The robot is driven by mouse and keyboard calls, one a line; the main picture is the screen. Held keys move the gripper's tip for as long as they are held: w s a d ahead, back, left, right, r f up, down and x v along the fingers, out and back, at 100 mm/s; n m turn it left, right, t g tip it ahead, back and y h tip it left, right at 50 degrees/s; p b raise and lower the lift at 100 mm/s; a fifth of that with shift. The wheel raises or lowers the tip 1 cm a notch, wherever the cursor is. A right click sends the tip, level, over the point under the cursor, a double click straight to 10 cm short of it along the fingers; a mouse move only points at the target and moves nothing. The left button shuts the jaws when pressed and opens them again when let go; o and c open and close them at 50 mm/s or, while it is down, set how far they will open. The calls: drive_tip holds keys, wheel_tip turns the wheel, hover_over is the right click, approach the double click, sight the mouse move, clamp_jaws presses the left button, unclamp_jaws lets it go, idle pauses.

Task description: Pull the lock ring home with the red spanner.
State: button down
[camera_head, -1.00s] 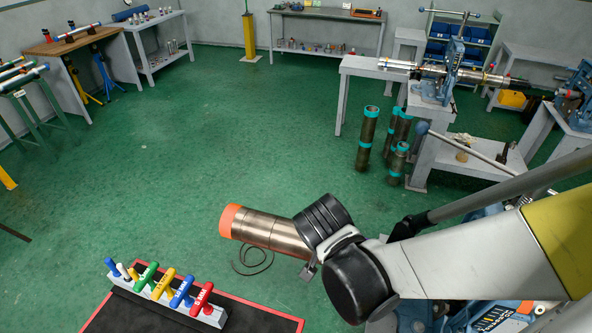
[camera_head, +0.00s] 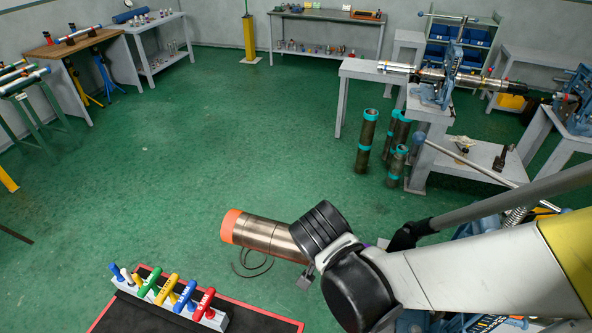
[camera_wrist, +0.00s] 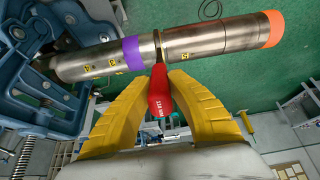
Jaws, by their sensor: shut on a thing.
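The red spanner (camera_wrist: 158,90) stands between the yellow fingers of my gripper (camera_wrist: 160,84), which is shut on its handle. Its upper end meets a narrow ring (camera_wrist: 158,46) around the steel pipe (camera_wrist: 95,61) in the wrist view; I take this for the lock ring. The working tip and its exact contact are too small to tell. A purple band (camera_wrist: 132,51) lies just left of the ring, and an orange end (camera_wrist: 271,29) closes the pipe at the right. In the head view the pipe (camera_head: 270,236) shows, but my arm hides gripper, spanner and ring.
A blue vise (camera_wrist: 45,75) holds the pipe's left end. A rack (camera_head: 212,316) of coloured T-handles, one of them red (camera_head: 204,304), stands on a red-edged black mat (camera_head: 258,318). Another vise bench (camera_head: 470,165) stands at the right.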

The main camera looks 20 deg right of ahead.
drive_tip(key=shift+p+v, duration=1.35)
drive_tip(key=shift+v, duration=0.4)
drive_tip(key=shift+f, duration=0.1)
